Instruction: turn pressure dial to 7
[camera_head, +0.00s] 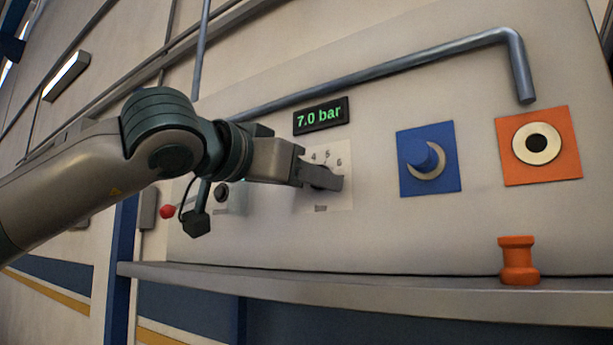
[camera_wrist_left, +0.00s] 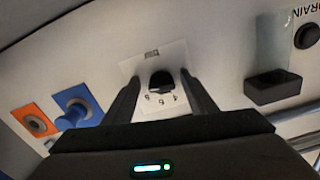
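The black pressure dial (camera_head: 334,183) sits on a pale scale plate on the panel, with the numbers 4, 5 and 6 legible in the head view. The display (camera_head: 321,116) above it reads 7.0 bar in green. My left gripper (camera_head: 318,176) is at the dial and partly covers it. In the left wrist view the dial (camera_wrist_left: 161,80) lies between the two spread fingers of the left gripper (camera_wrist_left: 158,80), with a clear gap on the left finger's side. The right finger is close to the dial; contact cannot be told. My right gripper is not in view.
A blue knob on a blue plate (camera_head: 444,179) and an orange plate with a round socket (camera_head: 565,130) are to the right. An orange peg (camera_head: 518,262) stands on the grey ledge (camera_head: 400,288). A metal pipe (camera_head: 400,66) runs above. A red knob (camera_head: 167,211) is left.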

